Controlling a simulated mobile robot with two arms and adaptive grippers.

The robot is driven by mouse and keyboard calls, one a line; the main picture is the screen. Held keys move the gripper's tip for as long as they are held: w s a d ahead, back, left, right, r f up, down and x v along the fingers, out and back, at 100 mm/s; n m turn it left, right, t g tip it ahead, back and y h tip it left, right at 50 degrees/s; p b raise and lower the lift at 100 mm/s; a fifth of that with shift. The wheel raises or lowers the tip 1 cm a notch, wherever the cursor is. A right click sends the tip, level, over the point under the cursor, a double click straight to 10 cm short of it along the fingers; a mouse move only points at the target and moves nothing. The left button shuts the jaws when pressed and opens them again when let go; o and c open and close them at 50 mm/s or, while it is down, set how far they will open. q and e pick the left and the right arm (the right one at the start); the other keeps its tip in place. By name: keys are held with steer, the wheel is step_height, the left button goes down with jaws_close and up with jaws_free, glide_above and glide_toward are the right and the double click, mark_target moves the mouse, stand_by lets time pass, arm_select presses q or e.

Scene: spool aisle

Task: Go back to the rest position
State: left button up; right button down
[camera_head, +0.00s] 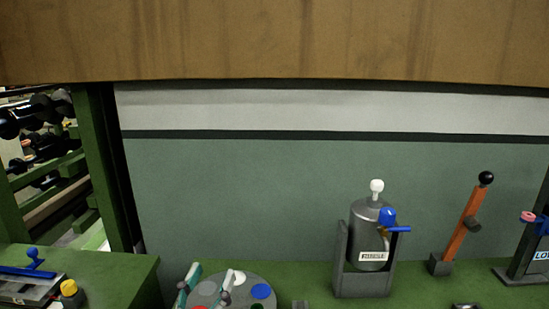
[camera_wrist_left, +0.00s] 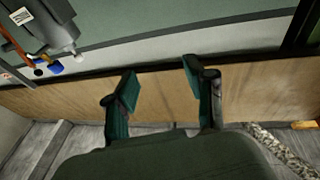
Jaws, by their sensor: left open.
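My left gripper (camera_head: 211,274) shows at the bottom edge of the head view, its two teal fingers apart. It is in front of a round grey disc with coloured spots. In the left wrist view the left gripper (camera_wrist_left: 160,72) is open with nothing between its fingers. The fingers point toward a brown wooden panel and the pale strip beyond it. My right gripper is in neither view.
A grey canister (camera_head: 370,225) stands in a bracket on the green bench. An orange lever (camera_head: 467,228) and a dark stand (camera_head: 528,250) are to its right. The disc (camera_head: 262,291) is at the bottom. A wooden panel (camera_head: 270,40) spans the top. A green rack (camera_head: 100,170) stands left.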

arm_select(q)
steer(key=s+a+f+g+y, duration=0.1)
steer(key=s+a+f+g, duration=0.1)
steer(key=f, duration=0.4)
steer(key=s+a+f+n+g+y, duration=0.1)
steer(key=a+f+g+y, duration=0.1)
steer(key=f, duration=0.3)
steer(key=s+a+f+g+y, duration=0.1)
steer(key=s+a+f+g, duration=0.1)
steer(key=f, duration=0.4)
steer(key=shift+s+a+f+n+g+y, duration=0.4)
steer(key=shift+a+g, duration=0.1)
steer(key=shift+g, duration=0.4)
steer(key=s+a+f+m+g, duration=0.1)
steer(key=s+a+f+g, duration=0.2)
steer(key=s+f+g, duration=0.8)
steer(key=s+f+t, duration=0.1)
steer(key=s+f, duration=0.3)
steer(key=f, duration=1)
steer(key=s+f, duration=0.3)
steer(key=f, duration=1)
steer(key=s+a+f+g, duration=0.1)
steer(key=s+a+f, duration=0.1)
steer(key=s+f, duration=1.4)
steer(key=shift+s+a+f+m, duration=0.2)
steer(key=shift+s+m, duration=0.1)
steer(key=shift+m, duration=0.1)
